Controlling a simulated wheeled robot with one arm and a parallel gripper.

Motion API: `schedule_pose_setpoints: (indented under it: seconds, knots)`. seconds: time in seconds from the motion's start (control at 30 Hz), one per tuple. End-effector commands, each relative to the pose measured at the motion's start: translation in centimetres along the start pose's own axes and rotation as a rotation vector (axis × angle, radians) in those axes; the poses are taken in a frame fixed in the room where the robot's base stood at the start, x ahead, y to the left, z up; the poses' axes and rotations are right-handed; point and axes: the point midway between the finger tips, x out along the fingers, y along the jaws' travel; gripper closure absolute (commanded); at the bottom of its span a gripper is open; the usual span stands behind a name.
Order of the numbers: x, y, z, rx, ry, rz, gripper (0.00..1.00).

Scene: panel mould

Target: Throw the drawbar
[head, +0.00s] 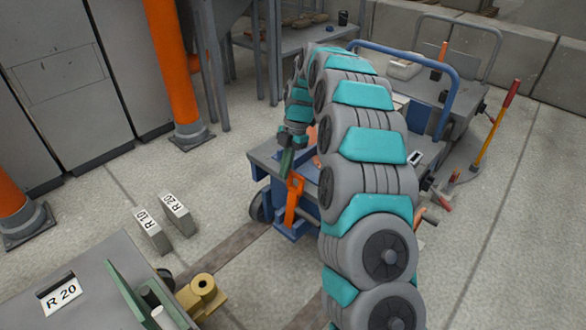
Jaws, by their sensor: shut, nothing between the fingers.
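A short upright orange bar with a loop-shaped top (293,201) stands at the near face of a blue-and-grey cart (265,157); it may be the drawbar. My arm arches over the cart from the lower right. Its end, my gripper (287,163), points down just above and slightly left of the orange bar's top. The gripper is shut and empty. It is small in the picture, and I cannot tell if it touches the bar. My arm hides much of the cart's right side.
A second cart with a blue tube handle (440,62) and a red-and-yellow lever (496,125) stand behind. Blocks marked R 10 (153,236) and R 20 (179,218) sit on the floor. A grey box labelled R 20 (95,262) is at lower left. Orange posts (172,65) stand left.

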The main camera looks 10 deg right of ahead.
Motion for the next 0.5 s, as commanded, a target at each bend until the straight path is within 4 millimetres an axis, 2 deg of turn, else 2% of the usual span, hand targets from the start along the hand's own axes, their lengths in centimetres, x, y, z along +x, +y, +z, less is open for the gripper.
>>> schedule_pose_setpoints:
  seconds: [0.07, 0.5]
  knots:
    - [0.3, 0.1, -1.2, -0.003, 0.006, -0.004, 1.0]
    - [-3.0, 0.1, 0.7, -0.001, 0.011, -0.009, 1.0]
